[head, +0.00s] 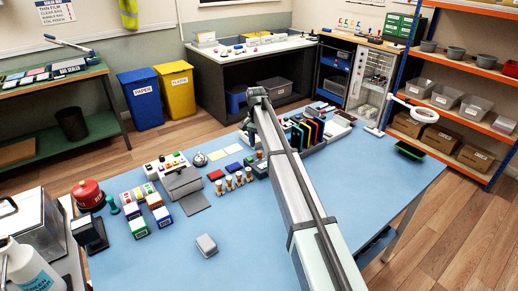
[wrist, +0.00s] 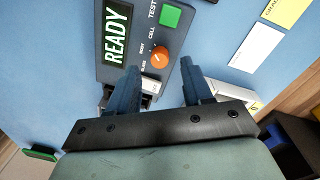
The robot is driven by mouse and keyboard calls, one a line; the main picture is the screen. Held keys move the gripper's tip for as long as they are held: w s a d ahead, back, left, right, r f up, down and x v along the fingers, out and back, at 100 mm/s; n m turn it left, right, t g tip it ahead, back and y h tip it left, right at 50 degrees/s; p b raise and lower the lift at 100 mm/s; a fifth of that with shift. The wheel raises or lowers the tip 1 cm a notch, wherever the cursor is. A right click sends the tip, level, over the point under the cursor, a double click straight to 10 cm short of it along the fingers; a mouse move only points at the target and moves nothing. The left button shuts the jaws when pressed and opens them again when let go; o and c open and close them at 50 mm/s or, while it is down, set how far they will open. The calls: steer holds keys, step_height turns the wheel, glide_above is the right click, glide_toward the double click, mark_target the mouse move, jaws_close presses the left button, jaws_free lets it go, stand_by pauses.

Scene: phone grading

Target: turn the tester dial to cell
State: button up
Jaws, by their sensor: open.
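The tester (wrist: 118,72) is a dark box in the wrist view, with a lit green READY display (wrist: 117,36) and a green TEST button (wrist: 170,17). Its round orange dial (wrist: 160,58) sits beside small printed words, of which CELL is the clearest. I cannot tell which word the dial points at. My gripper (wrist: 160,75) is open. Its two dark fingers stand apart, with the dial in line with the gap between them, near the fingertips. No contact with the dial shows. In the head view my arm covers much of this area and the tester is not clearly seen.
White and yellow cards (wrist: 257,45) lie on the blue table right of the tester in the wrist view. In the head view, a rack of upright phones (head: 305,132) stands right of my arm, with small bottles (head: 238,180) to its left.

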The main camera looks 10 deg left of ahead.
step_height(320, 180, up, 10)
steer(key=shift+a+r, duration=0.25)
steer(key=shift+a, duration=0.05)
steer(key=shift+w, duration=0.1)
